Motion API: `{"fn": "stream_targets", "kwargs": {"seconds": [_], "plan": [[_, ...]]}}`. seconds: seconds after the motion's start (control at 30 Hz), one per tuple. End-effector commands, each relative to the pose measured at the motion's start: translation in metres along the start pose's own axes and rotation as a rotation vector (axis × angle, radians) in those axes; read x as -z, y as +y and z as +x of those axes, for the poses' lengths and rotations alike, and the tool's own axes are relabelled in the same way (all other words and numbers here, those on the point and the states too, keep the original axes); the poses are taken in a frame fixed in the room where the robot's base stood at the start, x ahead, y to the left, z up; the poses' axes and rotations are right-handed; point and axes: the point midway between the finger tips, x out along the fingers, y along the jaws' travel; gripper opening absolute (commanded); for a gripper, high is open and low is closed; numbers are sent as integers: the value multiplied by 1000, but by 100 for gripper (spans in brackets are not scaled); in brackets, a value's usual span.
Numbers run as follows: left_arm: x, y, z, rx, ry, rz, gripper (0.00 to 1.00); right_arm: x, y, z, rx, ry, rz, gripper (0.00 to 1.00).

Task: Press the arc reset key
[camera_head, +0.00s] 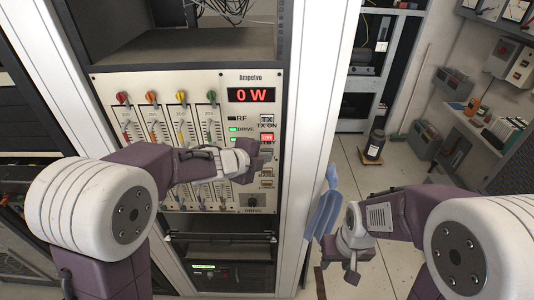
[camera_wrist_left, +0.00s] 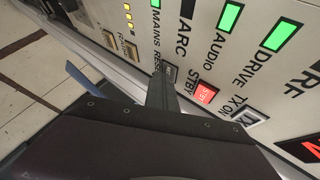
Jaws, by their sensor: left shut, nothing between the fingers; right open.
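The arc reset key (camera_wrist_left: 171,72) is a small grey key in the left wrist view, with a label starting "RES" beside it. It sits in a row with the red lit STBY key (camera_wrist_left: 205,94) and the pale TX ON key (camera_wrist_left: 245,117). My left gripper (camera_wrist_left: 162,84) is shut and empty, its tip right at the reset key and partly covering it. I cannot tell whether it touches. In the head view my left gripper (camera_head: 246,157) hides that part of the panel. My right gripper (camera_head: 338,272) is open, low beside the rack.
The rack panel (camera_head: 235,82) has a red "0 W" display (camera_head: 251,95) and sliders with coloured knobs (camera_head: 152,97). The ARC lamp (camera_wrist_left: 187,7) is dark; the DRIVE lamp (camera_wrist_left: 280,36) is green. A blue item (camera_head: 325,205) hangs at the rack's right edge. Open floor lies right.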

Motion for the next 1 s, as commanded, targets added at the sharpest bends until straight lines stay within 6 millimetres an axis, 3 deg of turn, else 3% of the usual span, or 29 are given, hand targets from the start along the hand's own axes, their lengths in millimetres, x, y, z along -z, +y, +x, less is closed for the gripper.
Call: {"fn": "stream_targets", "kwargs": {"seconds": [0.73, 1.0], "plan": [[10, 10, -13, 1, 0, 0, 0, -1, 0, 7, 0, 0, 0, 42], [23, 24, -31, 1, 0, 2, 0, -2, 0, 15, 0, 0, 0, 42]]}}
